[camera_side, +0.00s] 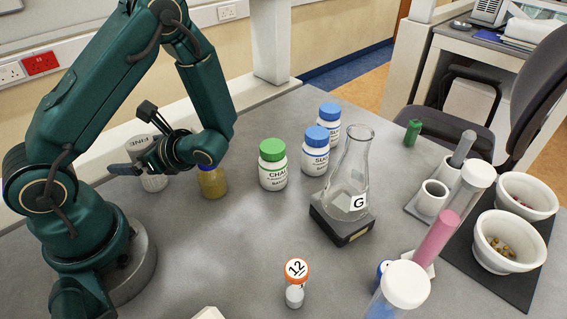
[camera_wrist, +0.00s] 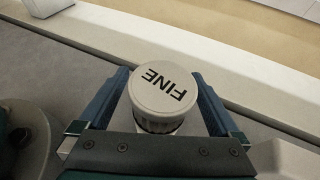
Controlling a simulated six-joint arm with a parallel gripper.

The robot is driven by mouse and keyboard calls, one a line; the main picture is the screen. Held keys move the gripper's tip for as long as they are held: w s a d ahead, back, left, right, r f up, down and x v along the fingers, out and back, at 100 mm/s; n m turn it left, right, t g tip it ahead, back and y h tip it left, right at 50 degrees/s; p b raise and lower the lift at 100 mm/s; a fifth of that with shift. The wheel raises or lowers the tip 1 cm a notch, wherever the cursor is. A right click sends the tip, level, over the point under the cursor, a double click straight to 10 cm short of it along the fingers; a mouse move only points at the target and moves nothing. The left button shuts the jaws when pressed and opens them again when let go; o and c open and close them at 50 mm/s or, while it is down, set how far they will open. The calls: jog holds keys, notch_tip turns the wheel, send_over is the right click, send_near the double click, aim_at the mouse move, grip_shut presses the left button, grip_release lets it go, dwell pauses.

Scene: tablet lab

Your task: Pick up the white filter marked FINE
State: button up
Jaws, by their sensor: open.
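The white filter marked FINE (camera_wrist: 160,88) fills the middle of the wrist view, its round white cap with black letters facing the camera. In the side view the filter (camera_side: 154,181) stands on the grey bench at the left, partly hidden behind my gripper. My gripper (camera_side: 130,158) is at the filter's upper part. In the wrist view my gripper (camera_wrist: 160,85) is open, with one blue finger on each side of the filter. A gap shows between the cap and the fingers, so I see no clear contact.
A yellowish bottle (camera_side: 212,182) stands close to the right of the filter. Beyond it are a green-capped jar (camera_side: 272,172), blue-capped jars (camera_side: 315,158) and a glass flask (camera_side: 350,180) on a black stand. An orange-capped vial (camera_side: 295,271) stands in front.

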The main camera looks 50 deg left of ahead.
jog(key=c, duration=1.5)
jog(key=shift+c, duration=0.2)
jog(key=shift+r, duration=0.15)
